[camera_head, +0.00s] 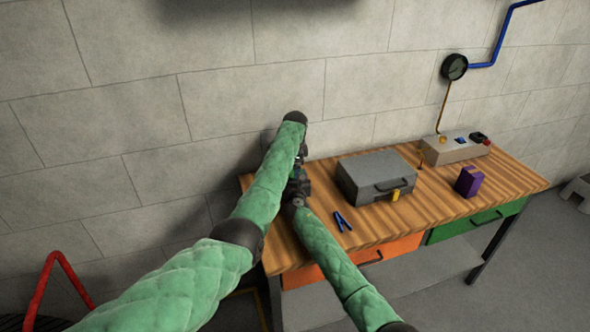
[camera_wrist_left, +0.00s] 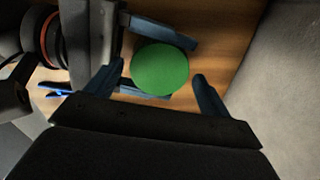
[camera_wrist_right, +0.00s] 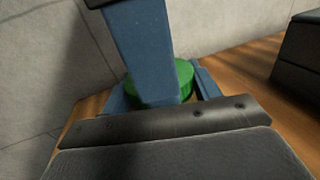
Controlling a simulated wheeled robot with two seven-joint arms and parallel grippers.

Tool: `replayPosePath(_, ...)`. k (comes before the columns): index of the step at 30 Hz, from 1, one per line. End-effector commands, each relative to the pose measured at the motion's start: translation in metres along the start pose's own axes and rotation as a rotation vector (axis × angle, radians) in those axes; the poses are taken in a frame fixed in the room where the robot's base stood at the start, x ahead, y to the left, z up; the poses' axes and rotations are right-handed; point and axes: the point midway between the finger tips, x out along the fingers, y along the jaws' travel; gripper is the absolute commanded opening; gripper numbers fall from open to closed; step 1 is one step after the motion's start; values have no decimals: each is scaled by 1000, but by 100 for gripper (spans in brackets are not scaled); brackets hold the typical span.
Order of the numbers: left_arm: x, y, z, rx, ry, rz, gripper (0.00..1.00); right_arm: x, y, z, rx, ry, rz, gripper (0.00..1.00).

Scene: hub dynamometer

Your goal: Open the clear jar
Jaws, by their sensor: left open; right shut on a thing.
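The jar shows only as its round green lid (camera_wrist_left: 160,69), seen from above in the left wrist view; its clear body is hidden. My left gripper (camera_wrist_left: 158,73) is open, with one finger on each side of the lid. In the right wrist view the lid (camera_wrist_right: 184,80) is partly covered by a blue finger in front of it. My right gripper (camera_wrist_right: 162,92) is shut on the jar, just below the lid. In the head view both grippers meet at the bench's left end, and my arms hide the jar.
The wooden workbench (camera_head: 450,190) carries a grey case (camera_head: 375,175), blue pliers (camera_head: 342,221), a purple box (camera_head: 469,181) and a control box (camera_head: 452,150). A concrete wall (camera_head: 240,100) stands close behind. The bench is clear between the purple box and its right end.

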Motion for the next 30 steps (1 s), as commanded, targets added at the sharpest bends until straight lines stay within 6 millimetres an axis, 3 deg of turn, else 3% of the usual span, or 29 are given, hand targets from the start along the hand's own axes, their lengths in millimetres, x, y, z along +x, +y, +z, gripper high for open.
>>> replayPosePath(14, -42, 0, 1, 0, -1, 1, 84, 0, -2, -1, -1, 2, -3, 0)
replayPosePath(16, -45, 0, 1, 0, -1, 1, 72, 0, -2, -1, -1, 1, -3, 0)
replayPosePath(23, -61, -14, 18, 2, -40, -36, 72, 0, -2, -1, 0, 1, -3, 0)
replayPosePath(30, -76, -9, 11, 249, -41, -31, 72, 0, -2, -1, 0, 1, -2, 0)
